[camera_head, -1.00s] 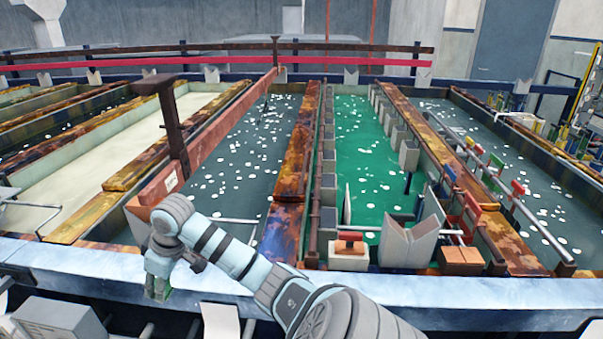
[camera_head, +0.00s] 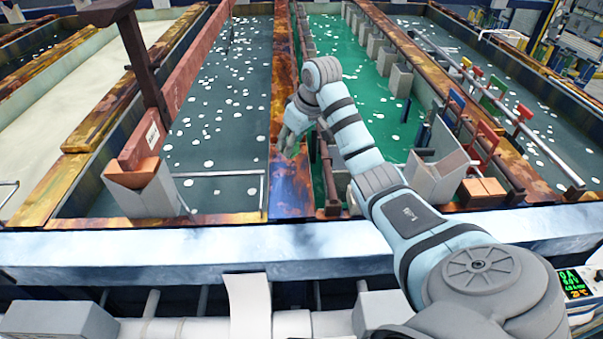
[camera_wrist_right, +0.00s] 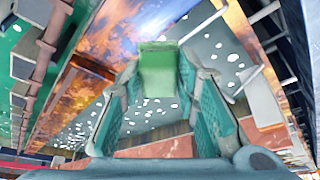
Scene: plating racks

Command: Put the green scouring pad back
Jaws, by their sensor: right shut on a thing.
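The green scouring pad (camera_wrist_right: 158,72) shows as a small green block in the right wrist view, held between the fingertips. My right gripper (camera_head: 288,148) is shut on it, and the gripper's two teal fingers (camera_wrist_right: 160,85) flank it in the wrist view. In the head view the gripper is over the rusty divider between the grey-blue tank (camera_head: 215,110) and the green tank (camera_head: 340,50). I cannot make out the pad clearly in the head view. My left gripper is not in view.
A pale box with an orange block (camera_head: 140,180) stands at the grey tank's front left. A grey open holder (camera_head: 437,175) and orange blocks (camera_head: 482,190) sit right of my arm. A dark post (camera_head: 140,60) rises at left. The pale front ledge (camera_head: 150,252) is largely clear.

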